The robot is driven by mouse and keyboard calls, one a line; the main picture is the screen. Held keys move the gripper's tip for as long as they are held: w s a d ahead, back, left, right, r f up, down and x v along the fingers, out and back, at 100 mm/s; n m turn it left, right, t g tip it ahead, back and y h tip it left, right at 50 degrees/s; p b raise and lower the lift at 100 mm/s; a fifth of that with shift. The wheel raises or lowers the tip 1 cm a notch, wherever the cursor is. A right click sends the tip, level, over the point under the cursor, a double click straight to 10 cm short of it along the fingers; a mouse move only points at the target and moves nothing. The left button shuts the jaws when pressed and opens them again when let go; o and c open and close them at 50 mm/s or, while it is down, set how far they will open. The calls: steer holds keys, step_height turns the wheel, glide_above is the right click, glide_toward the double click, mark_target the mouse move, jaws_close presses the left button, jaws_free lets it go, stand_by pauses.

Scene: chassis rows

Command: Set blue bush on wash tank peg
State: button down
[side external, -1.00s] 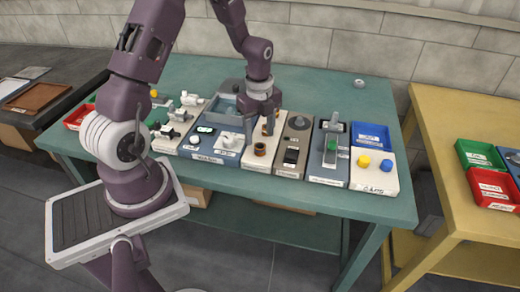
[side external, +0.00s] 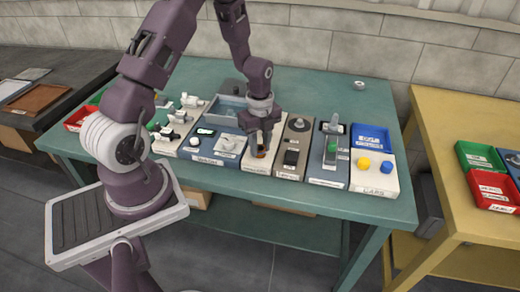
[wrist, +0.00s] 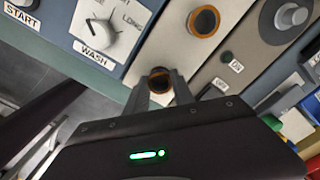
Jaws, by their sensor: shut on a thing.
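My gripper (side external: 260,140) points down over the front of the beige module (side external: 256,166). In the wrist view its fingers are shut on a dark round piece with an orange rim (wrist: 160,76). Its lower part is hidden by the fingers. A similar dark piece with an orange ring (wrist: 204,20) stands farther back on the same module. The wash module (side external: 207,153) is just left of my gripper, with a grey-blue tank (side external: 228,110) at its back. I cannot make out a peg in the tank. A blue round piece (side external: 387,167) sits on a white block at the right.
A yellow round piece (side external: 363,162) sits beside the blue one, in front of a blue bin (side external: 371,137). A grey module with a black block (side external: 291,157) and one with an upright lever (side external: 333,130) stand right of my gripper.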

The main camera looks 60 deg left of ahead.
step_height(320, 180, up, 10)
steer(key=a+n, duration=0.1)
steer(key=a, duration=0.6)
steer(key=a+f+n, duration=0.1)
steer(key=a, duration=0.7)
steer(key=w+a+n, duration=0.1)
steer(key=a+n, duration=0.1)
steer(key=a, duration=0.5)
steer(key=shift+a+f, duration=0.35)
steer(key=shift+f, duration=3.8)
steer(key=c, duration=1)
jaws_free()
steer(key=shift+r, duration=0.1)
